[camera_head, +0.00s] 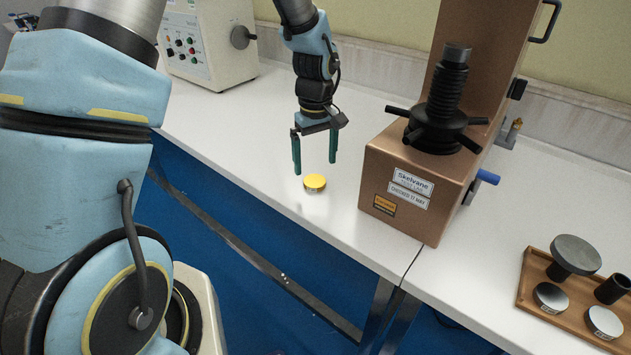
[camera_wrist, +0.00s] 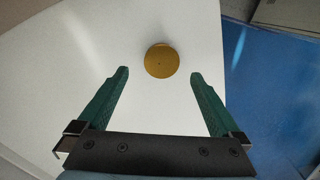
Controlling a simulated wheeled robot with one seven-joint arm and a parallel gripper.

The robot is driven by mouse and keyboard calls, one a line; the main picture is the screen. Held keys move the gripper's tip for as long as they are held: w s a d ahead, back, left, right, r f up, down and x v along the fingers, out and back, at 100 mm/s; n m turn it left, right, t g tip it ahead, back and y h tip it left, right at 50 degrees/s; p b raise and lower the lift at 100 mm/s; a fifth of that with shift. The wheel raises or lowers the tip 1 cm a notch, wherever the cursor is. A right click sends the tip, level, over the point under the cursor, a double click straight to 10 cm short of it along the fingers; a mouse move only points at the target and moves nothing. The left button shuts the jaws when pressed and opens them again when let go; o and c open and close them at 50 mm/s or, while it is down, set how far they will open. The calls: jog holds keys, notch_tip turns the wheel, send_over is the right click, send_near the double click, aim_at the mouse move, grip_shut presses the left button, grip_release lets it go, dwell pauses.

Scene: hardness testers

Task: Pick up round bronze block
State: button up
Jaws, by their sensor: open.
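The round bronze block (camera_head: 315,183) is a short disc with a yellow-gold top, lying flat on the white bench left of the brown tester. In the wrist view the block (camera_wrist: 161,61) shows as a dull gold circle with a small dark dot near its middle. My gripper (camera_head: 316,170) is open and empty, pointing down above the bench close to the block. In the wrist view the block is just beyond the green fingertips (camera_wrist: 159,73) and roughly centred between them. I see no contact between the fingers and the block.
The brown hardness tester (camera_head: 402,190) with its black handwheel stands close on the right. A wooden tray (camera_head: 541,271) with several round pieces lies further right. A cream-coloured machine (camera_head: 219,40) stands at the back left. The white bench (camera_head: 240,135) is clear left of the block.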

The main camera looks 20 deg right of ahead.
aim_at(315, 180)
notch_tip(315, 180, down, 5)
jog(key=shift+s+a+r+p, duration=0.1)
jog(key=shift+a+p, duration=0.05)
jog(key=shift+p, duration=0.55)
jog(key=shift+c, duration=0.2)
grip_shut()
